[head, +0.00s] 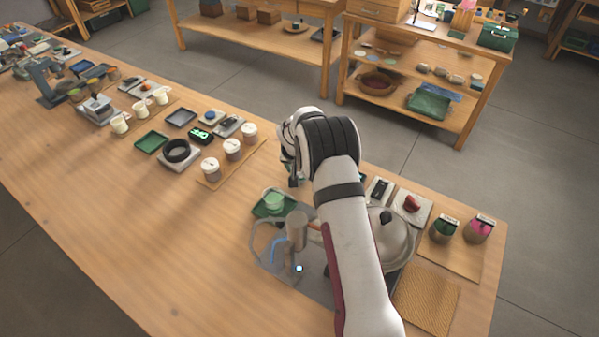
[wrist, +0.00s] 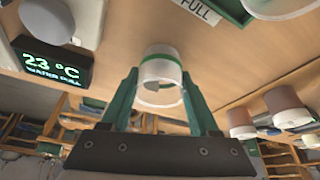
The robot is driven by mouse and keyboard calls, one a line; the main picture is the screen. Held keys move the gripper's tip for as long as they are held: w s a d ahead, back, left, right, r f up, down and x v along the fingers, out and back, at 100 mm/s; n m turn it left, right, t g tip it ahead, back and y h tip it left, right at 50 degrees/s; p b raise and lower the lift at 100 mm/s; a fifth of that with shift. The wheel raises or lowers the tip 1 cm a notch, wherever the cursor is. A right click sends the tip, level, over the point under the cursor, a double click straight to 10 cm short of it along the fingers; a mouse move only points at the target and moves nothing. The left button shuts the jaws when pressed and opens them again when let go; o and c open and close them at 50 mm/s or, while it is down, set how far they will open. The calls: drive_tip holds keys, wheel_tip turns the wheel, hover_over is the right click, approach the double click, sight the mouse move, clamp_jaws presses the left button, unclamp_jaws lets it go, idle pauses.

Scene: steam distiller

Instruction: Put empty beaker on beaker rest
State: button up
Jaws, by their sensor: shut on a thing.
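In the wrist view, my gripper (wrist: 160,92) has its two green fingers closed on either side of the beaker (wrist: 160,72). The beaker is clear and whitish with a green band, and it looks empty. The beaker rest cannot be identified for certain.
A clear jug-like glass part (head: 268,247) stands left of my arm, and a rounded metal vessel (head: 397,235) is partly hidden behind it. Lidded jars (head: 232,149) stand on a board at left. A display (wrist: 50,65) reads 23 °C. The left front of the table is clear.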

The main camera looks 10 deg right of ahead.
clamp_jaws()
drive_tip(key=shift+r, duration=0.25)
wheel_tip(320, 180, up, 4)
drive_tip(key=shift+d+r, duration=0.1)
drive_tip(key=s+d+r, duration=0.6)
drive_tip(key=d, duration=0.3)
drive_tip(key=s+a+n+g+y, duration=0.2)
drive_tip(key=s+a+n+y, duration=0.3)
drive_tip(key=n, duration=0.6)
drive_tip(key=s+a+n+g+y, duration=0.1)
drive_tip(key=s+a+n+g, duration=0.15)
drive_tip(key=s+n, duration=0.65)
drive_tip(key=f+n, duration=0.1)
drive_tip(key=f, duration=0.2)
drive_tip(key=w+f, duration=0.1)
drive_tip(key=f, duration=0.2)
drive_tip(key=w+f+n, duration=0.1)
drive_tip(key=f, duration=0.3)
drive_tip(key=shift+a+n+t, duration=0.25)
drive_tip(key=shift+a+n, duration=0.05)
drive_tip(key=shift+a, duration=0.05)
drive_tip(key=shift+f, duration=0.1)
